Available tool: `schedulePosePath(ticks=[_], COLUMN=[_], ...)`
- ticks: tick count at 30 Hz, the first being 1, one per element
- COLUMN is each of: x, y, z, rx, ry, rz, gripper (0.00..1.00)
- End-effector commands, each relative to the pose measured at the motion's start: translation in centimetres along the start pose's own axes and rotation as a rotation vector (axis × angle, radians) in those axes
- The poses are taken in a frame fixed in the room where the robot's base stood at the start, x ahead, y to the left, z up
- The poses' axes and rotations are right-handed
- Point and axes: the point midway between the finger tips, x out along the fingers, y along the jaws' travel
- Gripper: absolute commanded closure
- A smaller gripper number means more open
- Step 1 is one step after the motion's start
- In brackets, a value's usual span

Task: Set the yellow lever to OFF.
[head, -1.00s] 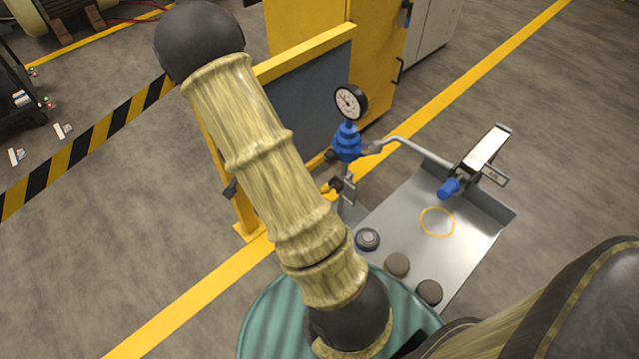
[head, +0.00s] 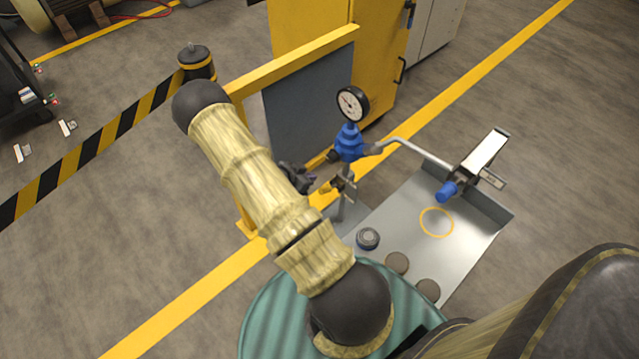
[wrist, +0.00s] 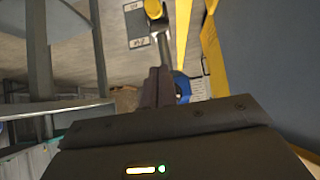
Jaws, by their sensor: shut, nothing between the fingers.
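The yellow lever (head: 328,188) is small in the head view, low on the pipe stand below the blue regulator. In the wrist view its yellow end (wrist: 153,9) is at the top centre, on a metal stem, in front of a grey label plate (wrist: 137,25) whose lettering I cannot read surely. My gripper (head: 308,182) is just left of the lever in the head view, partly behind my arm. In the wrist view my closed fingers (wrist: 158,85) point up toward the lever's stem; whether they touch is unclear. The gripper is shut and empty.
A dial gauge (head: 352,103) tops the blue regulator (head: 348,143). A bent pipe leads right to a spout over a grey metal tray (head: 470,228). A yellow-framed dark panel (head: 308,110) stands close behind my gripper. A black-capped post (head: 196,62) stands at upper left.

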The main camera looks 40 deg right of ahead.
Motion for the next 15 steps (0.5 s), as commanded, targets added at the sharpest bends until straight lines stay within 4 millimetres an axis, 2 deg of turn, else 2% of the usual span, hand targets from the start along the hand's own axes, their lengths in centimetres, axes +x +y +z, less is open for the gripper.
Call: schedulePosePath(ticks=[5, 15], x=[1.6, 7.4], y=[0.0, 0.1], z=[0.1, 0.2], rx=[-0.001, 0.002], ry=[-0.001, -0.001], rz=[0.000, 0.003], gripper=[1.00, 1.00])
